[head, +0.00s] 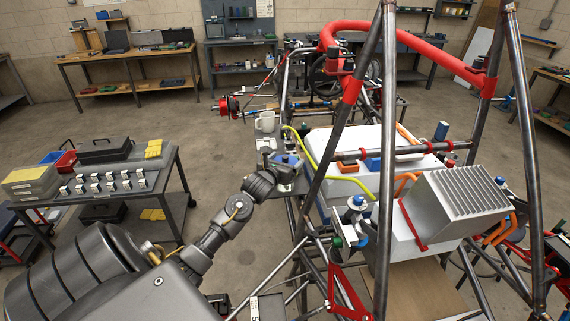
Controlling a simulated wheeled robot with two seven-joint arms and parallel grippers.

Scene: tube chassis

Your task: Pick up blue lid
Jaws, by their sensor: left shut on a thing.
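My left arm comes in from the lower left. Its gripper (284,163) is at the left side of the tube chassis, over a small grey shelf. The gripper is shut on a small blue piece, which looks like the blue lid (289,160). The fingers partly hide it, and I cannot tell whether it is clear of what is under it. My right gripper is not in view.
Steel chassis tubes (329,120), a yellow cable (315,160) and a white box (345,150) are close on the right. A tool cart (165,185) stands left; the floor between is clear.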

